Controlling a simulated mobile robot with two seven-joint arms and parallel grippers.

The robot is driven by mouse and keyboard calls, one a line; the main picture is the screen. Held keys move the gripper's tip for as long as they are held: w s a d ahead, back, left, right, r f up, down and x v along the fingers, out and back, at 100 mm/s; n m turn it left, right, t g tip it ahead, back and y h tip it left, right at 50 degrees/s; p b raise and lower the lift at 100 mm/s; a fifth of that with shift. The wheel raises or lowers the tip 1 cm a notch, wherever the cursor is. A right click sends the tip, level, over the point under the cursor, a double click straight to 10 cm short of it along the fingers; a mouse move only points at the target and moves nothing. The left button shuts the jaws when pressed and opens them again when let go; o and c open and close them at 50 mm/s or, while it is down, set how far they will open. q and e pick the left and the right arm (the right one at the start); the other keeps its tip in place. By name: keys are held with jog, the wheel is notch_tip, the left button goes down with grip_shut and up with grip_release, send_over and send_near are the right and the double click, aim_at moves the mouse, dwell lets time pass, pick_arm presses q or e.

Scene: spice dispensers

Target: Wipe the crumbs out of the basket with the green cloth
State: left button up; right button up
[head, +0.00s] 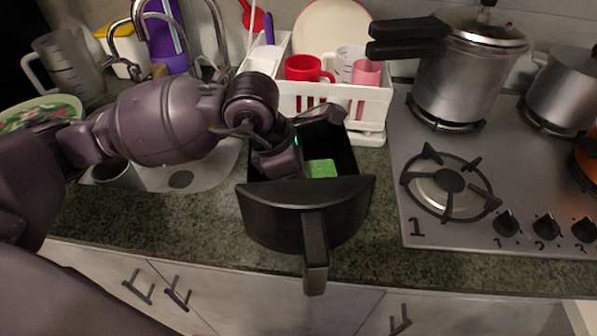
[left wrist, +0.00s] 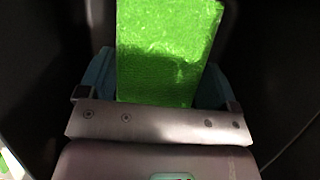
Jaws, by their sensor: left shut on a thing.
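The black basket (head: 258,222) stands on the counter with its handle (head: 315,255) towards me. The green cloth (head: 321,168) is inside the basket, partly hidden by my left arm and the basket's front wall. My left gripper (head: 287,168) reaches down into the basket. In the left wrist view, my left gripper (left wrist: 155,95) is shut on the green cloth (left wrist: 165,45), which spans between its two blue-edged fingers. The basket's dark inside surrounds it. No crumbs can be made out. My right gripper is not in view.
A white dish rack (head: 372,108) with cups stands right behind the basket. A gas stove (head: 400,215) with a pressure cooker (head: 462,75) is to the right. The sink (head: 212,172) lies to the left under my arm. The front counter strip is clear.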

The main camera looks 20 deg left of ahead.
pick_arm(q)
jog(key=shift+f, duration=0.45)
jog(key=shift+s, duration=0.15)
jog(key=shift+s+d+r, duration=0.1)
jog(key=shift+s+r, duration=0.05)
jog(key=shift+s, duration=0.7)
jog(key=shift+s+d+p, duration=0.1)
jog(key=shift+s+p, duration=0.45)
jog(key=shift+s, duration=0.35)
jog(key=shift+w+a+f+b, duration=0.15)
jog(key=shift+w+a, duration=0.15)
jog(key=shift+w, duration=0.25)
jog(key=shift+w+a+f+b, duration=0.15)
jog(key=shift+w+a, duration=0.1)
jog(key=shift+w, duration=0.25)
jog(key=shift+w+a+r, duration=0.1)
jog(key=shift+w+a, duration=0.3)
jog(key=shift+w, duration=0.35)
jog(key=shift+w+a+b, duration=0.2)
jog(key=shift+w+a, duration=0.15)
jog(key=shift+w, duration=0.3)
jog(key=shift+w+a+b, duration=0.2)
jog(key=shift+w+a, duration=0.15)
jog(key=shift+w, duration=0.3)
jog(key=shift+r, duration=0.1)
jog(key=shift+w+d, duration=0.1)
jog(key=shift+d, duration=0.05)
